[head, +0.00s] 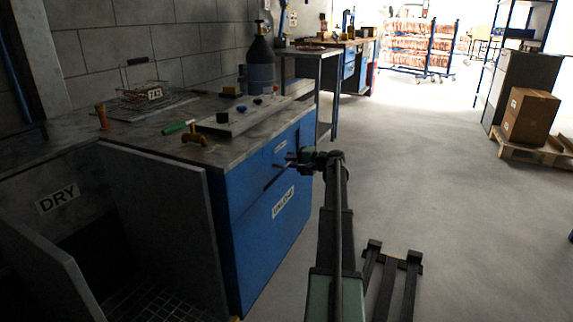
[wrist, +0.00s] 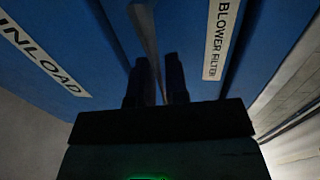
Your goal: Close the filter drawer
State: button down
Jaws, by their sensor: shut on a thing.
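The filter drawer (head: 262,158) is the blue upper front of the bench cabinet. Its white label reads BLOWER FILTER in the wrist view (wrist: 221,38). A bar handle (wrist: 146,32) runs up the front and passes between my fingers. My gripper (head: 292,158) is at the drawer front, shut on this handle; its two dark fingers (wrist: 157,82) stand on either side of the bar. The fingers hide part of the handle. I cannot tell from these views whether the drawer stands out from the cabinet.
A lower blue front (head: 262,240) labelled UNLOAD is below the drawer. A grey panel (head: 168,225) stands out at its left. The worktop (head: 150,140) holds a wire basket, a green item and brass fittings. The floor (head: 450,200) to the right is open, with a box on a pallet beyond.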

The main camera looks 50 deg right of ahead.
jog(key=shift+w, duration=0.3)
jog(key=c, duration=1.1)
grip_release()
jog(key=shift+w+a, duration=0.1)
jog(key=shift+c, duration=0.2)
jog(key=p+v, duration=0.2)
jog(key=v, duration=0.9)
